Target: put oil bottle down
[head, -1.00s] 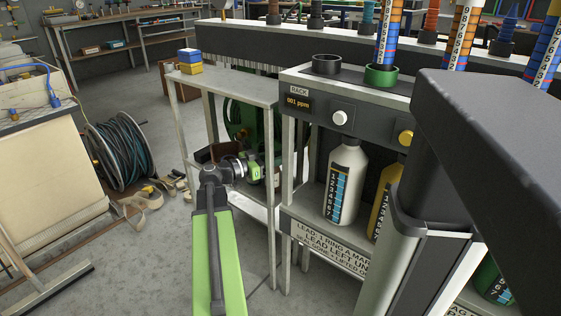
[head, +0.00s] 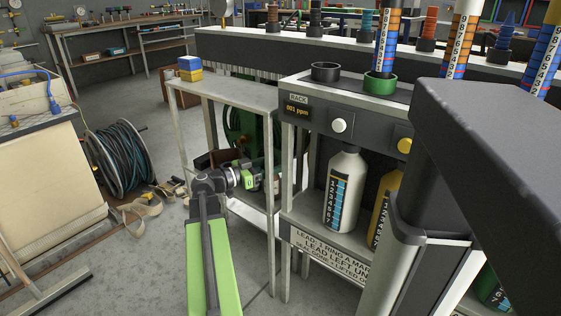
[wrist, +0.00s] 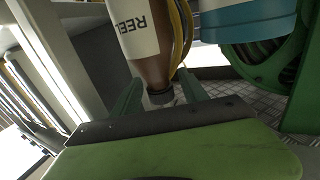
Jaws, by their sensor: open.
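The oil bottle (wrist: 148,62) is brown with a white label reading "REE…" and a dark cap (wrist: 160,97). In the wrist view its capped end lies between the two green fingers of my gripper (wrist: 158,92). The fingers stand apart, with gaps beside the cap. In the head view my gripper (head: 258,178) is low at the front of the grey stand, below its top. A small brown and white patch (head: 277,184) just beyond it may be the bottle, mostly hidden by the gripper and a stand leg.
A green reel (wrist: 265,55) and a blue container (wrist: 245,22) are close to the bottle. The stand (head: 225,93) has legs and a top around my gripper. The rack (head: 330,237) with a grey bottle (head: 344,190) is at right. Open floor lies left, near a hose reel (head: 120,155).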

